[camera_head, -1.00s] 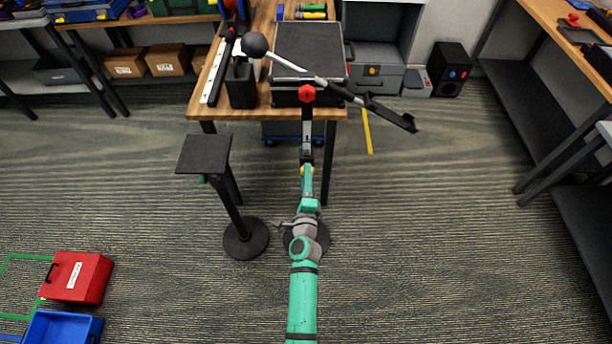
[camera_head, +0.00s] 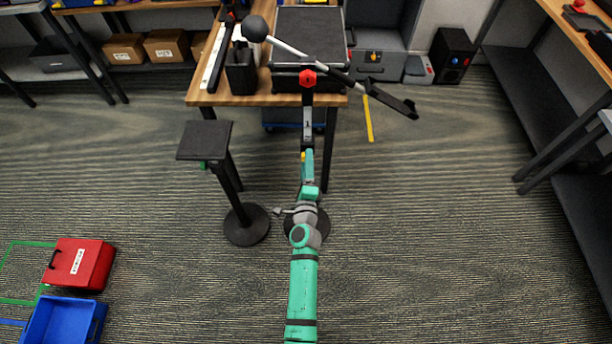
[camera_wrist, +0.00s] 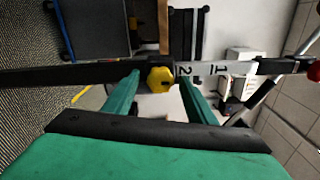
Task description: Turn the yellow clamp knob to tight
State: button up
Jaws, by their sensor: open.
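The yellow clamp knob (camera_wrist: 160,79) is on a dark upright post (camera_wrist: 80,75), which lies sideways in the wrist view. The knob sits between the two green fingertips of my gripper (camera_wrist: 160,84), which are open with one on each side. Whether either finger touches the knob is not clear. Beside the knob, a pale section of the post (camera_wrist: 215,71) carries the marks 1 and 2. In the head view only a small bit of yellow (camera_head: 303,155) shows at my gripper (camera_head: 307,156). The knob's tight or loose marking cannot be read.
A red knob (camera_head: 308,78) and a slanted boom (camera_head: 318,58) with a black ball (camera_head: 255,29) top the post. A wooden table (camera_head: 270,98) with a black case (camera_head: 307,38) stands behind. A small black stand (camera_head: 205,140) is left.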

jog(key=s, duration=1)
jog(key=shift+s, duration=0.2)
jog(key=shift+a, duration=0.15)
jog(key=s+d+n+g, duration=0.15)
jog(key=s+n, duration=0.85)
jog(key=s, duration=1)
jog(key=s+r+n+g, duration=0.1)
jog(key=s+r+n, duration=0.8)
jog(key=s, duration=0.5)
jog(key=shift+s+a+r+n, duration=0.25)
jog(key=shift+a+r+n, duration=0.15)
jog(key=shift+n, duration=0.2)
